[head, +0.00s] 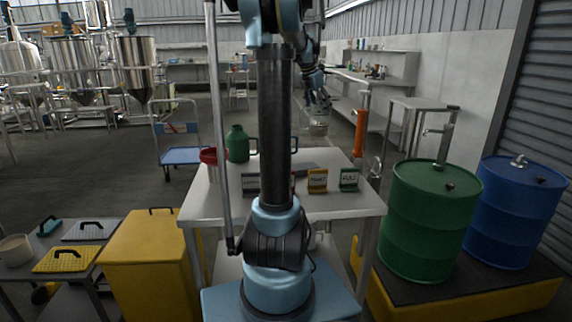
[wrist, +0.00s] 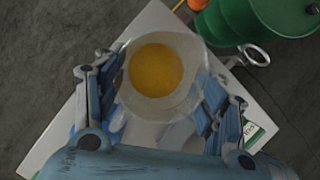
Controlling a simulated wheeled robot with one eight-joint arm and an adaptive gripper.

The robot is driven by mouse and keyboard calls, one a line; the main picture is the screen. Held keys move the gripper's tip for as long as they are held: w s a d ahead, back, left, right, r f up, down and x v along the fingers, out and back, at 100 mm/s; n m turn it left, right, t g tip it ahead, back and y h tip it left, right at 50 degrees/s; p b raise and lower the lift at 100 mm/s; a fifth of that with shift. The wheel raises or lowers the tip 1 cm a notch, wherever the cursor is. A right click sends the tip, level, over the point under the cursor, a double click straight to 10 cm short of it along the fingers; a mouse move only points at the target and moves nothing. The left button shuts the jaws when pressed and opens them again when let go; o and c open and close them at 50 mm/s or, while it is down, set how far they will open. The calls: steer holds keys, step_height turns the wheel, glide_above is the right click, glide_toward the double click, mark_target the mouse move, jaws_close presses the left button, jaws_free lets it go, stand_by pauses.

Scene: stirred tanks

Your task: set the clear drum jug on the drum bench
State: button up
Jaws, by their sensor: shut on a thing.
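The clear drum jug (wrist: 190,103) is held in my gripper (wrist: 163,85), with fingers on both sides of it. In the wrist view I look down into its round mouth and see yellow-amber liquid (wrist: 155,70) inside. In the head view the jug (head: 318,128) hangs below my gripper (head: 318,104), in the air near the far right part of the bench. The light grey bench (head: 340,205), beside the drums, stands in front of me. It also shows beneath the jug in the wrist view (wrist: 60,140). My arm column hides the bench's middle.
On the bench are a green jug (head: 238,144), a red funnel-like vessel (head: 209,156), a yellow sign (head: 317,180) and a green "FULL" sign (head: 349,179). A green drum (head: 430,225) and a blue drum (head: 510,215) stand to the right. Floor beyond the bench is mostly open.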

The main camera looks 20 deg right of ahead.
mark_target(313, 108)
steer(key=shift+s+f, duration=0.1)
steer(key=shift+f, duration=4.75)
steer(key=o, duration=1.9)
steer(key=v, duration=1.2)
